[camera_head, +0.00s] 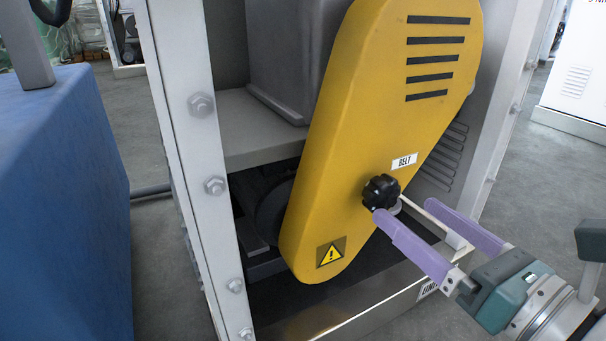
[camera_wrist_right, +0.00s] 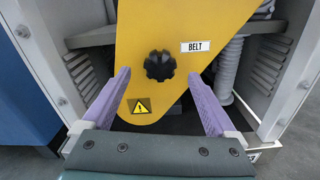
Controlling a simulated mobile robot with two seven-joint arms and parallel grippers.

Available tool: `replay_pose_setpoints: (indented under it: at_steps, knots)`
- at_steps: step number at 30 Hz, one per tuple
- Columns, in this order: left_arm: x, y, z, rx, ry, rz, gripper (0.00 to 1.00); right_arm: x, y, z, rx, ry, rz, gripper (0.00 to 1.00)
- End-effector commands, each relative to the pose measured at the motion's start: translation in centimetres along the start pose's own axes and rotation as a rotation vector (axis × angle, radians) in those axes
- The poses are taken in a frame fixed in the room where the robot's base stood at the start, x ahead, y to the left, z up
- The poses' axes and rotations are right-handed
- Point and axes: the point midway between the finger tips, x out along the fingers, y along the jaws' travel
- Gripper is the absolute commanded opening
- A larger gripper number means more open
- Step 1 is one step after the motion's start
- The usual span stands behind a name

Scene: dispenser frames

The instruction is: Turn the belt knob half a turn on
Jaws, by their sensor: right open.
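The belt knob (camera_head: 381,192) is a black lobed knob low on the yellow belt guard (camera_head: 390,110), just below a white BELT label (camera_head: 404,161). In the right wrist view the knob (camera_wrist_right: 160,65) is in the middle, beyond the fingertips. My right gripper (camera_head: 404,207) is open, with two purple fingers spread wide. In the head view one fingertip overlaps the knob's lower edge; in the right wrist view the fingers stand to either side, with nothing between them. I cannot tell whether a finger touches the knob. My left gripper is not in view.
A yellow warning sign (camera_head: 331,254) is on the guard's lower end. A grey bolted frame post (camera_head: 203,150) stands left of the guard. A blue block (camera_head: 65,200) is at far left, and a white cabinet (camera_head: 578,75) at far right.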

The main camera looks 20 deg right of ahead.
Motion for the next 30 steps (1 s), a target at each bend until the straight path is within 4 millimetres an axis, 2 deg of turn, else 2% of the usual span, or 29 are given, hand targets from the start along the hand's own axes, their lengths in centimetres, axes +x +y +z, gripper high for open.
replay_pose_setpoints:
  at_steps: [3,7,17,30]
  knots:
    - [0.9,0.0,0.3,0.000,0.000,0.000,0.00,2.0,0.0,-0.2,-0.002,-0.002,0.003,0.93]
    - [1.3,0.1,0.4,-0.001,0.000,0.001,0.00,3.3,0.0,-0.1,0.000,-0.001,0.001,0.93]
    - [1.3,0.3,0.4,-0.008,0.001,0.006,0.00,3.8,0.0,0.0,0.001,0.001,-0.002,0.93]
    - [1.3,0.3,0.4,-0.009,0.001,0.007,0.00,3.8,0.0,0.0,0.001,0.001,-0.001,0.44]
